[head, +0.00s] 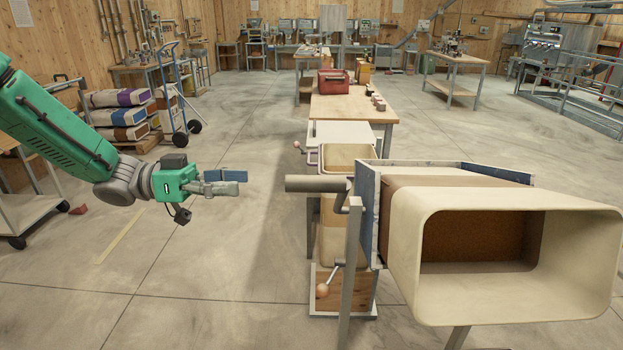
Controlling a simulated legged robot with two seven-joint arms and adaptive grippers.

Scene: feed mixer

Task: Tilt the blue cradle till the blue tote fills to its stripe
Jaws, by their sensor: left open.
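The blue cradle (367,218) is a worn blue-grey frame at the right. It holds a large cream container (402,245) lying on its side, its wide mouth facing me and brown material inside. A grey cylindrical bar (315,184) sticks out to the left from the cradle's side. My left gripper (243,181) is open and empty, with its fingers pointing right. It appears apart from the bar, to its left. My right gripper is not in view. I cannot make out a blue tote or its stripe.
Cream bins (345,158) stand behind the cradle. A crank with a round knob (322,290) and a grey post (350,275) are in front. A wooden table (345,108) with a red tote (333,82) is beyond. Bags (120,115) are stacked at left. Floor below my left gripper is clear.

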